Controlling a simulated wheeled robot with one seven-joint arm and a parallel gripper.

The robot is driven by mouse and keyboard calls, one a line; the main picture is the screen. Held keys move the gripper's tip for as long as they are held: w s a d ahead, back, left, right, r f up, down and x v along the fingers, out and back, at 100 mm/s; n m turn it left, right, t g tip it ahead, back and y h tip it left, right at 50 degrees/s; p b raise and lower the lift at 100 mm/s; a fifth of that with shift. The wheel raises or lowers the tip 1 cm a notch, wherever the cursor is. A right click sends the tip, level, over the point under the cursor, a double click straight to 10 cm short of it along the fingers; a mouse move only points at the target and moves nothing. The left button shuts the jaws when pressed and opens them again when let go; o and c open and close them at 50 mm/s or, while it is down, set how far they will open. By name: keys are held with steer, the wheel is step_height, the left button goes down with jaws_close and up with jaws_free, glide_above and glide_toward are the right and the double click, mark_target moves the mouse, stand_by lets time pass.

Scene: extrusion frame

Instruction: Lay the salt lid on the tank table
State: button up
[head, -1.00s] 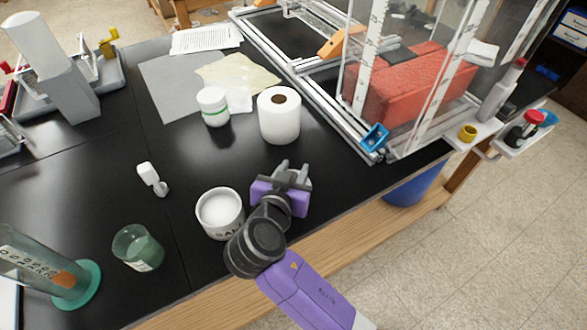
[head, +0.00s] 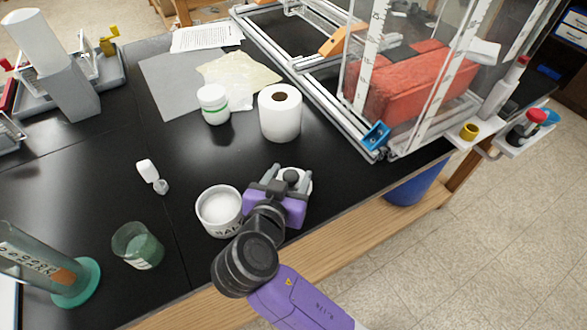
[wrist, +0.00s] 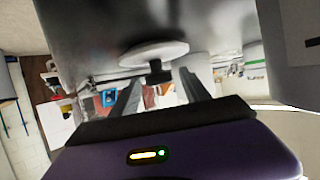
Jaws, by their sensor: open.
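The salt lid (head: 302,186), a white disc with a dark knob, lies on the black tank table (head: 350,185) to the right of the salt jar. It also shows in the wrist view (wrist: 150,52), flat against the table surface, with the knob (wrist: 160,74) toward my gripper. My gripper (head: 290,180) is open. In the wrist view its fingers (wrist: 160,82) stand apart on both sides of the knob's line; I cannot tell whether either touches it. The gripper body hides part of the lid in the head view. The open salt jar (head: 219,208) holds white salt.
A paper roll (head: 280,112) and a white bottle (head: 214,104) stand behind. A glass beaker (head: 137,246) and a white scoop-like item (head: 152,176) are at left. The glass tank (head: 410,70) is at the back right. The table's wooden front edge (head: 330,220) is close.

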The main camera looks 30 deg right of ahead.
steer(key=v, duration=0.8)
steer(key=shift+s+b, duration=0.1)
steer(key=shift+b, duration=0.25)
